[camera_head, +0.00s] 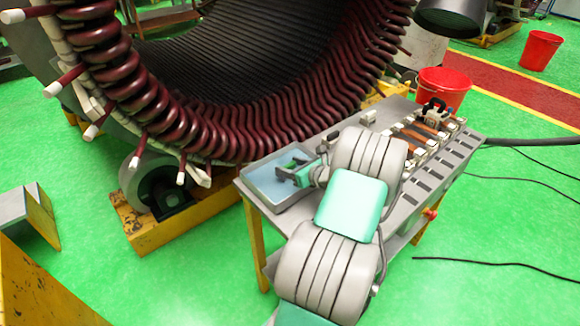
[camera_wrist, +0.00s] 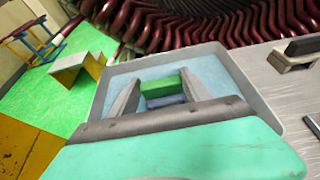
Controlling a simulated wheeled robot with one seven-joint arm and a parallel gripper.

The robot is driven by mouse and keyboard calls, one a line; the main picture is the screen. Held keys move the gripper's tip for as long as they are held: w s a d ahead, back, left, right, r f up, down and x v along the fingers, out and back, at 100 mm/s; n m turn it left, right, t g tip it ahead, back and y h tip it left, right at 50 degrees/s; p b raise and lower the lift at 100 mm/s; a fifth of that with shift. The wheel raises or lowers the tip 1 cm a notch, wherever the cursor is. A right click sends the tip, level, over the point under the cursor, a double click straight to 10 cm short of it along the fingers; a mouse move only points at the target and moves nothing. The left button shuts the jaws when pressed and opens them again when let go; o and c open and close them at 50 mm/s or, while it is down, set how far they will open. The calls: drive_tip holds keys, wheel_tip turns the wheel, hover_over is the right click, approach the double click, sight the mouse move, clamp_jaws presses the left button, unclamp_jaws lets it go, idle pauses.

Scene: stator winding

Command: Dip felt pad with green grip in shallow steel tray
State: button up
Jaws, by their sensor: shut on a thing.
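The felt pad with the green grip (camera_wrist: 163,87) is between the fingers of my gripper (camera_wrist: 158,92) in the wrist view. My gripper is shut on the green grip, and the blue-grey pad shows just below it. The shallow steel tray (camera_head: 248,184) sits at the left end of the bench, with pale blue liquid or lining inside. In the head view my gripper (camera_head: 295,172) is over the tray, with the green grip (camera_head: 299,158) partly hidden by the fingers. The tray rim (camera_wrist: 100,95) surrounds the pad in the wrist view. I cannot tell whether the pad touches the tray's bottom.
The big stator with dark red coils (camera_head: 215,130) stands close behind the tray. The metal bench (camera_head: 440,170) carries slots and several small parts to the right of my arm. A red bucket (camera_head: 445,88) stands behind the bench.

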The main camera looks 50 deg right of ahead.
wheel_tip(320, 180, up, 6)
drive_tip(key=p, duration=0.5)
drive_tip(key=shift+r+p, duration=0.15)
drive_tip(key=shift+p, duration=0.25)
drive_tip(key=shift+r+p, duration=0.3)
drive_tip(key=shift+r, duration=2.05)
